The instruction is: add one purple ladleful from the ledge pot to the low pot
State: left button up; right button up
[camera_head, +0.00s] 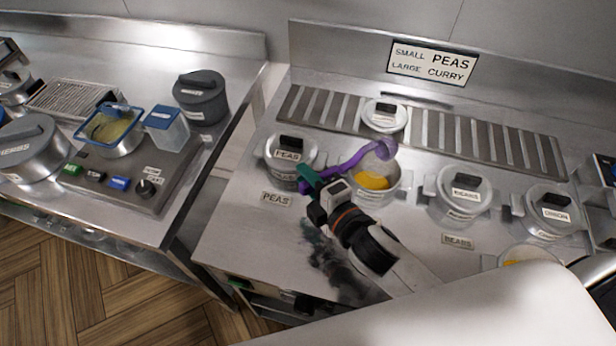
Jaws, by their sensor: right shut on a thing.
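A purple ladle (345,163) is held by its handle in my right gripper (311,187), which is shut on it. The ladle's bowl end is at the upper rim of an open pot (391,189) with orange-yellow contents; I cannot tell whether the bowl holds anything. Another open pot (489,262) with orange contents is partly hidden behind my white arm at the lower right. A small lidded pot (369,121) stands on the slatted ledge (450,128) at the back. Which pots the task means is not clear from labels. My left gripper is out of view.
A lidded pot labelled PEAS (283,169) stands left of the open pot. Lidded pots, one labelled BEANS (458,205) and another (549,223), stand to the right. The sign (433,63) reads small peas, large curry.

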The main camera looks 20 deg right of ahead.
jog(key=w+d+r+m+y+p, duration=0.1)
jog(key=d+r+m+p, duration=0.25)
jog(key=r, duration=0.25)
jog(key=w+d+r+m+y+p, duration=0.1)
jog(key=d+r+m+p, duration=0.25)
jog(key=r+p, duration=0.2)
jog(key=w+d+r+m+b, duration=0.2)
jog(key=d+m+b, duration=0.1)
jog(key=d+m, duration=0.1)
jog(key=w+d+r+m+b, duration=0.1)
jog(key=d+r+m+b, duration=0.1)
jog(key=d, duration=0.5)
jog(key=m+b, duration=0.1)
jog(key=m, duration=0.1)
jog(key=shift+w+d+r+m+t+y+b, duration=0.3)
jog(key=shift+w+r+y, duration=0.05)
jog(key=shift+w+y, duration=0.05)
